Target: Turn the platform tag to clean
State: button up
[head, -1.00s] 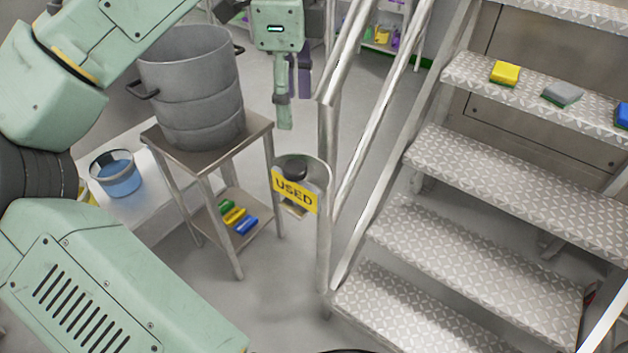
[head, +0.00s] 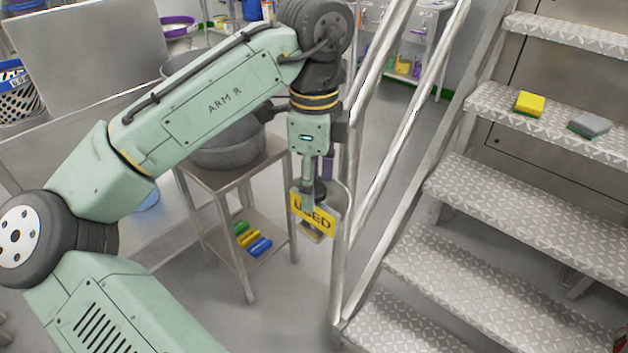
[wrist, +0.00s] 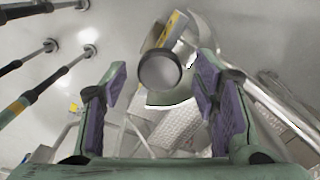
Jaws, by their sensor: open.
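The platform tag (head: 318,220) is a yellow plate on the stair rail post and reads USED, its lettering partly covered by a finger of my gripper. In the wrist view the tag (wrist: 171,27) shows as a thin yellow strip, nearly edge-on. A dark round knob (wrist: 160,71) stands by it, its round end facing the wrist camera. My gripper (head: 316,190) points down at the tag. In the wrist view its purple-padded fingers are apart, with the knob in line with the gap between them. I cannot tell how deep the knob sits between the fingertips.
Metal stairs (head: 520,205) with a sloping handrail (head: 392,140) rise close on the right. A small steel table (head: 232,176) with a grey pot stands to the left, coloured blocks (head: 248,238) on its lower shelf. Yellow (head: 530,103) and grey sponges lie on a step.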

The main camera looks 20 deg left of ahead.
jog(key=shift+c, duration=0.5)
jog(key=c, duration=1.1)
